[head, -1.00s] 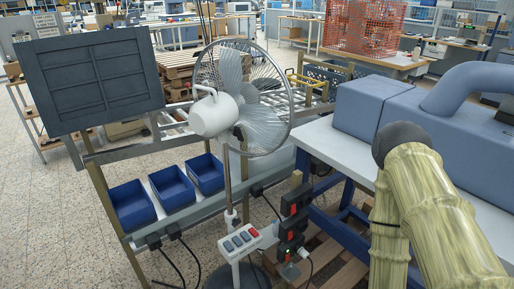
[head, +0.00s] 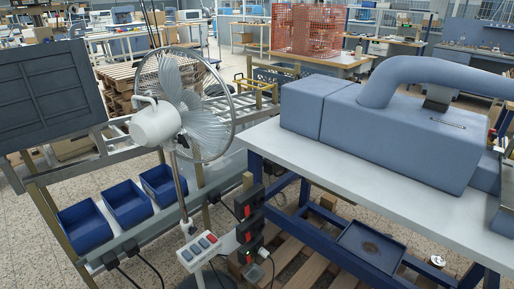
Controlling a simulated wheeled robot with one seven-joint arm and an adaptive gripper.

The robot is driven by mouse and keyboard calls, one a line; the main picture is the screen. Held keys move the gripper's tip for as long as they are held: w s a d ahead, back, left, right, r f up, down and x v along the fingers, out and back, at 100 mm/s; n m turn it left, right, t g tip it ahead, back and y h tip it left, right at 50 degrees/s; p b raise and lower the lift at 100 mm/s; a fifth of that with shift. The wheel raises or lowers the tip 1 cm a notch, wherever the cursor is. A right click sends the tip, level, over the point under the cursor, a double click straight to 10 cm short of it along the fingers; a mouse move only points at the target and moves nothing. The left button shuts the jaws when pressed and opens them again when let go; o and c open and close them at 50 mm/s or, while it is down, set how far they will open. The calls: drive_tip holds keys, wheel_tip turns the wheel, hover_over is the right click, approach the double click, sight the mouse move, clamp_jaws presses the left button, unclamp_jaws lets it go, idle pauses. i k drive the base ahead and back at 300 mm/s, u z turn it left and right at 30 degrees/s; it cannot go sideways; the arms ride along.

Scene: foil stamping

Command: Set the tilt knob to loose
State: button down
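A standing fan with a white motor housing (head: 156,122) and a wire cage (head: 203,100) stands left of centre, its head facing right and tilted. A small dark part, seemingly the tilt knob (head: 183,141), shows at the joint under the head. It is too small to tell whether it is loose or tight. A pale pole (head: 180,188) runs down to a control box (head: 198,250) with several grey buttons and a red one. My gripper is not in view.
A pale bench (head: 340,165) with a big blue machine (head: 400,125) stands to the right of the fan. A frame with blue bins (head: 127,205) and a dark panel (head: 48,95) is on the left. Dark socket boxes (head: 248,220) stand right of the pole.

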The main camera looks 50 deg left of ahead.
sight(182, 140)
drive_tip(key=z, duration=0.65)
drive_tip(key=k, duration=0.2)
drive_tip(key=u, duration=2.55)
